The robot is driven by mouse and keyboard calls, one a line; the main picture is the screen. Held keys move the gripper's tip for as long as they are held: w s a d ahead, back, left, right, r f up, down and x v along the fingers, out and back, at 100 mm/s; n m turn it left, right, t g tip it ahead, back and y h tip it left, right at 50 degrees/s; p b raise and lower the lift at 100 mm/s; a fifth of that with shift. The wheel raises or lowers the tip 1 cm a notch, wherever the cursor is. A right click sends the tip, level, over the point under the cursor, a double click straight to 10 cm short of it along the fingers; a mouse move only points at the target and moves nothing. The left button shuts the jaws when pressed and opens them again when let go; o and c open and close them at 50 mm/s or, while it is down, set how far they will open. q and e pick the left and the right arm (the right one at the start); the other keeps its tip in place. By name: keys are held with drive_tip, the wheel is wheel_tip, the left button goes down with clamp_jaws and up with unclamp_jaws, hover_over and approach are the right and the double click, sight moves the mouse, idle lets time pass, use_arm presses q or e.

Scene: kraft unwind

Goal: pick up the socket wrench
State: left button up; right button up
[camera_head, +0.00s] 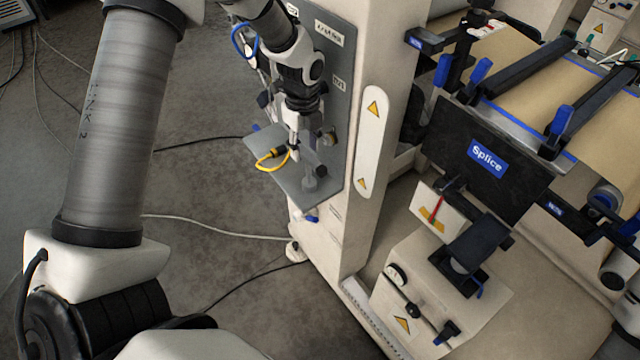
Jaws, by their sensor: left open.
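My left gripper (302,148) hangs down in front of the grey tool panel (341,90) on the white machine column, just above a small grey shelf (324,194). It is open. A yellow tool or fitting with a looped yellow cord (270,158) lies at the gripper's left. Dark and grey parts stand close around the fingers, and I cannot tell which of them, if any, is the socket wrench. The gripper and wrist hide part of the shelf. My right gripper is not in view.
A blue loop (236,42) hangs by the upper panel. To the right stand the black Splice plate (463,170), a red-handled item (437,210) on a pale panel and a brown web (520,70). Cables (200,226) lie on the open floor at left.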

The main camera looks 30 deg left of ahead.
sight(309, 182)
use_arm(q)
drive_tip(key=shift+f, duration=0.2)
drive_tip(key=shift+s+d+f, duration=0.1)
drive_tip(key=shift+d+f, duration=0.1)
drive_tip(key=shift+f, duration=0.05)
drive_tip(key=f, duration=0.2)
drive_tip(key=f+p, duration=0.1)
drive_tip(key=f, duration=0.1)
drive_tip(key=f+p, duration=0.1)
drive_tip(key=f, duration=0.1)
drive_tip(key=shift+w+d+f, duration=0.1)
drive_tip(key=shift+w+f, duration=0.15)
drive_tip(key=shift+s+r, duration=0.1)
drive_tip(key=shift+s, duration=0.05)
drive_tip(key=shift+c, duration=1.4)
clamp_jaws()
